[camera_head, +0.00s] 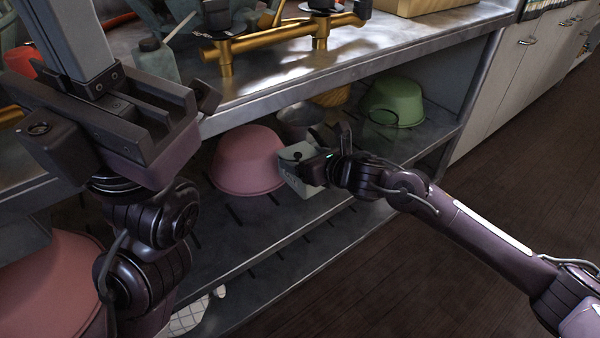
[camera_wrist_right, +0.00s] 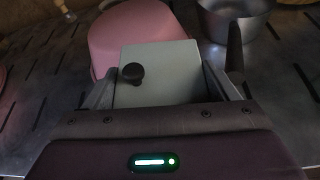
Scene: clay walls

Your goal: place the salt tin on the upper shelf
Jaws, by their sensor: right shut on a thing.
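The salt tin, a pale grey-green box with a dark round knob, is at the shelf front in the head view (camera_head: 300,184) and between my fingers in the right wrist view (camera_wrist_right: 165,62). My right gripper (camera_head: 312,160) is shut on it; the fingers also show in the wrist view (camera_wrist_right: 168,85). The tin is at the upper shelf (camera_head: 375,155), in front of the pink bowl. I cannot tell whether its base touches the shelf. My left gripper (camera_head: 150,105) is large and near at left, away from the tin; its finger gap is unclear.
The pink bowl (camera_head: 243,160) is just left of the tin, and a metal pot (camera_wrist_right: 237,20) is behind it at right. A green bowl (camera_head: 396,100) stands farther right. The worktop edge (camera_head: 350,68) overhangs the shelf. A lower shelf (camera_head: 270,262) lies beneath.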

